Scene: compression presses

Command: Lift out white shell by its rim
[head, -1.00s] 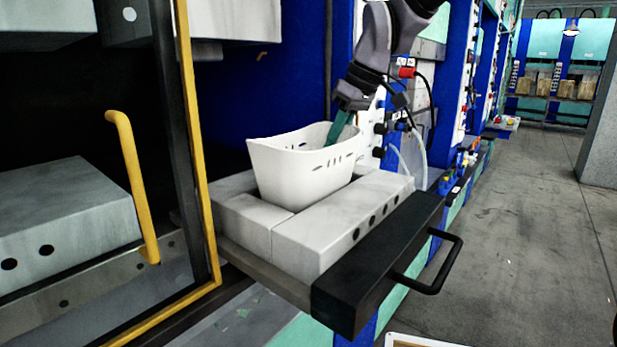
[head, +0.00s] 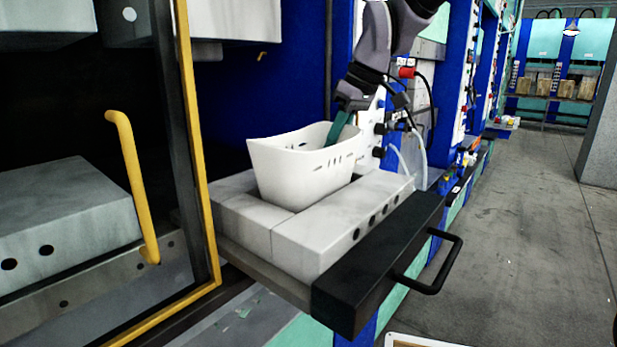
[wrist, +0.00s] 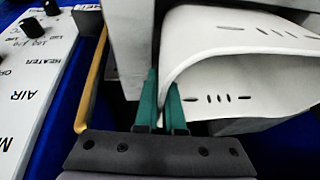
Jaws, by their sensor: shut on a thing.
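The white shell (head: 300,172) is an open tub with small slots near its rim. In the head view it stands upright in the opening of the grey mould block, its lower part hidden by the block. My gripper (head: 338,132) reaches down to the shell's far right rim with its green fingers. In the wrist view the fingers of my gripper (wrist: 162,105) are close together at the rim edge of the white shell (wrist: 215,85). My gripper is shut on that rim. The fingertips are partly hidden behind the wall in the head view.
The grey mould block (head: 330,235) rests on a pulled-out tray with a black front bar (head: 375,270) and handle (head: 440,270). A yellow-edged press door frame (head: 195,130) with a yellow handle (head: 133,185) stands at left. A control panel (wrist: 35,80) is close by at left in the wrist view.

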